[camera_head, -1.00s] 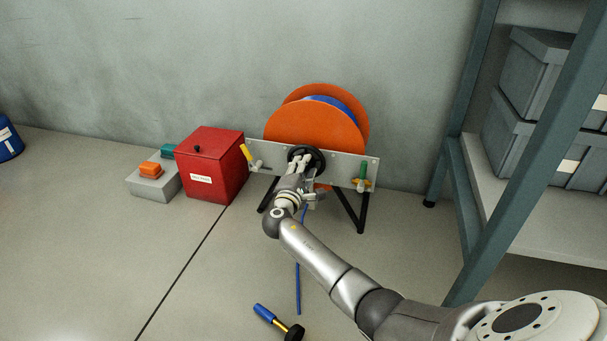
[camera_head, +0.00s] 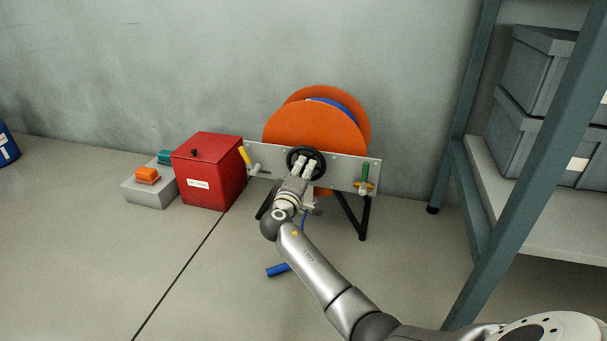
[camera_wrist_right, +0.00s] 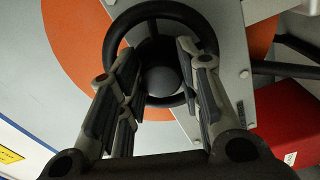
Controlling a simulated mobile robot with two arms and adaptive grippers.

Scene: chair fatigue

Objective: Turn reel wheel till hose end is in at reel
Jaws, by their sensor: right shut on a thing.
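The orange hose reel (camera_head: 308,125) stands against the wall on black legs, with some blue hose wound on it. Its black reel wheel (camera_head: 293,152) is at the front plate; the wheel (camera_wrist_right: 203,27) also fills the top of the right wrist view. My right gripper (camera_head: 306,165) is at the wheel, its fingers (camera_wrist_right: 157,58) on both sides of the hub area, shut on the wheel. My left gripper is not in view.
A red box (camera_head: 225,180) and a grey block (camera_head: 148,193) with an orange top stand left of the reel. The plate (camera_head: 340,172) has a yellow handle and a green handle. A shelf with grey boxes (camera_head: 540,75) is at right. Floor at left front is clear.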

